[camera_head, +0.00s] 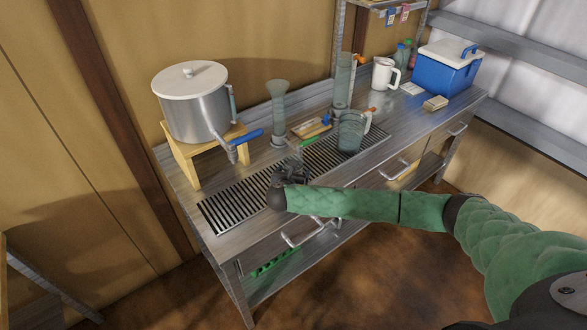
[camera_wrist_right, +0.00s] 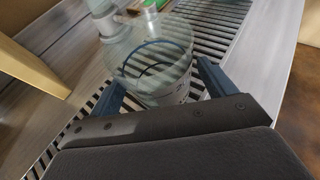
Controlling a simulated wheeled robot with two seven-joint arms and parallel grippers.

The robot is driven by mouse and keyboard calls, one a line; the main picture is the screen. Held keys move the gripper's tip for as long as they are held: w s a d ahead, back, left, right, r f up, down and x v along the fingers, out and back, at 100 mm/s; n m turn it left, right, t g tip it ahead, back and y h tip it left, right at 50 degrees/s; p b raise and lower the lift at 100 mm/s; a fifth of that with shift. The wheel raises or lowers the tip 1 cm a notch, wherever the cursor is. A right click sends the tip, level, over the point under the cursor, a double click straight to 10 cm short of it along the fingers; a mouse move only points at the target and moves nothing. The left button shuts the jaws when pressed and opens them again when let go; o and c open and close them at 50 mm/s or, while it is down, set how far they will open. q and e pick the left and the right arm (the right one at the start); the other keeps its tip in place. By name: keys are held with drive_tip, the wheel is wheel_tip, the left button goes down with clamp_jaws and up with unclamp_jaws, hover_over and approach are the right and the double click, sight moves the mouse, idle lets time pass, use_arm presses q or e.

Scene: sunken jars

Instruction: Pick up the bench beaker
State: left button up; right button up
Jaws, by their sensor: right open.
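The bench beaker (camera_wrist_right: 150,62) is a clear glass vessel standing upright on the slotted drain grate. In the right wrist view it is large, ahead of and between the two blue fingers of my right gripper (camera_wrist_right: 160,88). The fingers are spread, one on each side of the glass, and I cannot tell whether either touches it. In the head view my right gripper (camera_head: 293,174) is low over the grate's middle, and the beaker is hard to make out just beyond it. My left gripper is not in view.
A glass jug with a handle (camera_head: 350,133) stands to the right on the drain grate (camera_head: 232,198). A tall cylinder (camera_head: 278,105) stands behind. A steel pot (camera_head: 192,108) with a tap is at left.

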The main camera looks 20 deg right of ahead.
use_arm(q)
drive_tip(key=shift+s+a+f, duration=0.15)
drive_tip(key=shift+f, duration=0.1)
use_arm(e)
drive_tip(key=shift+w+d+f, duration=0.15)
drive_tip(key=shift+w+d, duration=0.05)
drive_tip(key=shift+w, duration=0.05)
drive_tip(key=c, duration=1.1)
drive_tip(key=shift+r, duration=0.2)
drive_tip(key=r+b, duration=0.1)
drive_tip(key=r, duration=0.1)
drive_tip(key=r+b, duration=0.1)
drive_tip(key=r, duration=0.1)
drive_tip(key=shift+s+d+b, duration=0.3)
drive_tip(key=shift+d, duration=0.05)
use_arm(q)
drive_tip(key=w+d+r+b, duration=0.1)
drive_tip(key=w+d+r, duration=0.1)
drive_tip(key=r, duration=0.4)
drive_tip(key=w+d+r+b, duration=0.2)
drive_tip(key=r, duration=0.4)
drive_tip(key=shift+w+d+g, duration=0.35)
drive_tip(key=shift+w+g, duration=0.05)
use_arm(e)
drive_tip(key=shift+s+d+r, duration=1.7)
drive_tip(key=shift+s+d, duration=0.15)
drive_tip(key=shift+s, duration=0.1)
drive_tip(key=shift+s+d+r, duration=1.65)
drive_tip(key=shift+s+d, duration=0.2)
drive_tip(key=shift+s, duration=0.1)
